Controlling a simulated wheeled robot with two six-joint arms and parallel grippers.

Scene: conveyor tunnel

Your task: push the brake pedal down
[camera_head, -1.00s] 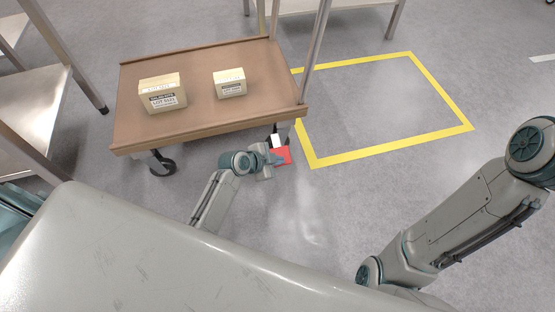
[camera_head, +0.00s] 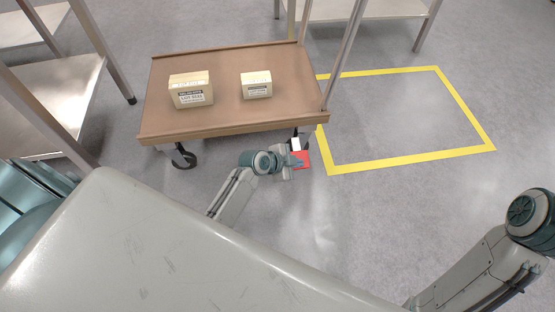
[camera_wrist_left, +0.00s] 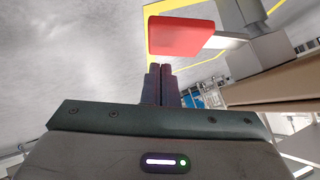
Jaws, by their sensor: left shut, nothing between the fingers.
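The brake pedal is a red pad (camera_head: 301,160) low at the front right wheel of the brown cart (camera_head: 225,125). It also shows in the left wrist view as a red block (camera_wrist_left: 181,37) on a grey arm. My left gripper (camera_head: 293,163) is low beside the pedal, at its left in the head view. In the left wrist view its shut fingers (camera_wrist_left: 160,84) point toward the red pad, with their tips just short of its near edge in the picture. Nothing is between them. I cannot tell whether they touch it. My right gripper is out of view.
Two labelled boxes (camera_head: 190,89) (camera_head: 256,85) stand on the cart's deck. A yellow floor outline (camera_head: 410,157) lies to the right of the cart, empty inside. Metal shelving (camera_head: 52,92) stands at the left. A metal table (camera_head: 365,10) stands at the back.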

